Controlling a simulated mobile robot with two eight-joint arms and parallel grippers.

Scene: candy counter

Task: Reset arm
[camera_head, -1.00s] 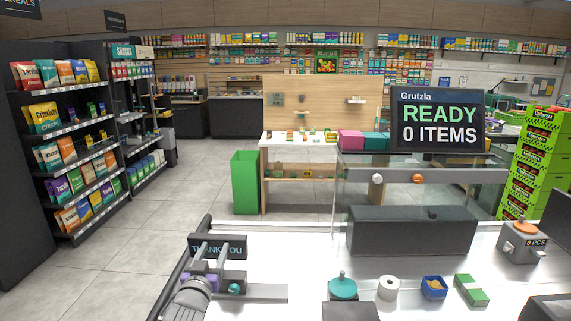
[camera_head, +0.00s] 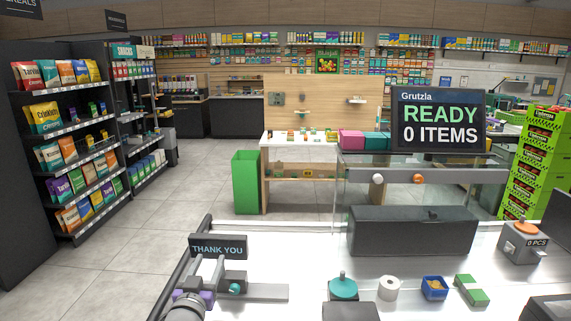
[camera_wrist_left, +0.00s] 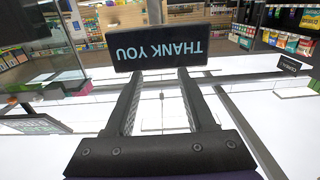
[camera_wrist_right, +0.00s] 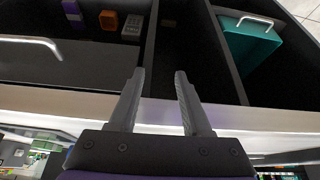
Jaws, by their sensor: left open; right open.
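My left gripper (camera_head: 207,266) is open and empty at the front left of the white counter (camera_head: 300,258), just in front of a dark THANK YOU sign (camera_head: 218,247). In the left wrist view, the gripper (camera_wrist_left: 160,75) has its two fingers apart, with the sign (camera_wrist_left: 162,47) upside down beyond the tips; whether they touch it I cannot tell. My right gripper is outside the head view. In the right wrist view, the right gripper (camera_wrist_right: 159,74) is open, with nothing between its fingers, in front of dark open compartments (camera_wrist_right: 185,60).
The counter holds a teal-topped item (camera_head: 343,287), a white roll (camera_head: 389,286), a blue tray (camera_head: 434,288), a green-and-white bundle (camera_head: 470,291) and a grey device (camera_head: 522,243). A teal bin (camera_wrist_right: 250,48) lies in a compartment. A dark block (camera_head: 412,231) stands behind.

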